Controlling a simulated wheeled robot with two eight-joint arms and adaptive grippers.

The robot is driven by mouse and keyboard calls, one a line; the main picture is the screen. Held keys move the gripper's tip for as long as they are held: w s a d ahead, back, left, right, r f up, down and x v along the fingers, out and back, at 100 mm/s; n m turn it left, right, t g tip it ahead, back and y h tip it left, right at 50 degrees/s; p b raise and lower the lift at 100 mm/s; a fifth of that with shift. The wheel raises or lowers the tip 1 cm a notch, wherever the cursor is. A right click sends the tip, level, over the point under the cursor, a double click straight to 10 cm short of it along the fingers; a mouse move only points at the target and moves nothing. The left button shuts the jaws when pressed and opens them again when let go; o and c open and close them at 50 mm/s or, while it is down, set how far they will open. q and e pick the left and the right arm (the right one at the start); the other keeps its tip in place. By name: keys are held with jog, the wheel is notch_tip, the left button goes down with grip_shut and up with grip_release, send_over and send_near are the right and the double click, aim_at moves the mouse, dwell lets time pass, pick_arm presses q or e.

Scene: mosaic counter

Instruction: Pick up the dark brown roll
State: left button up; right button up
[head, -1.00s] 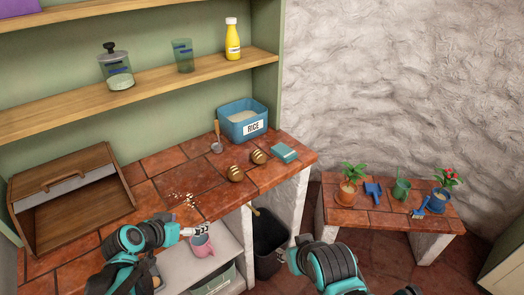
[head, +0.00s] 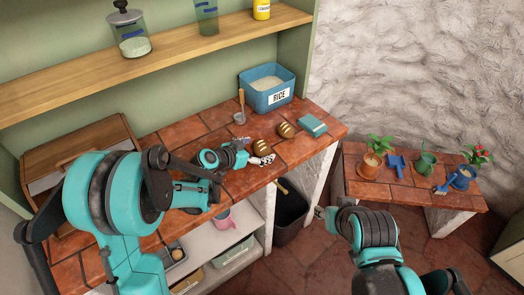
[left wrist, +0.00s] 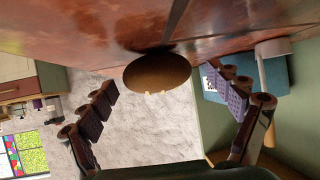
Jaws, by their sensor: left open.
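Two striped brown rolls lie on the tiled counter in the head view: a nearer one (head: 262,146) and a farther one (head: 287,130). Their shades look close there, so I cannot tell surely which is the dark brown one. My left gripper (head: 262,160) is just in front of the nearer roll, low over the counter. In the left wrist view one dark brown roll (left wrist: 157,73) sits ahead between the spread fingers of my left gripper (left wrist: 165,88), with nothing held. My right gripper (head: 319,212) shows only as a small tip beyond the counter's front edge.
A blue rice bin (head: 268,97) and a scoop (head: 240,112) stand behind the rolls. A teal box (head: 312,125) lies right of them. A pink mug (head: 226,220) is on the shelf below. A dark bin (head: 290,214) stands under the counter.

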pick_arm(q)
jog(key=shift+x, duration=1.05)
jog(key=c, duration=1.3)
jog(key=shift+o, duration=0.2)
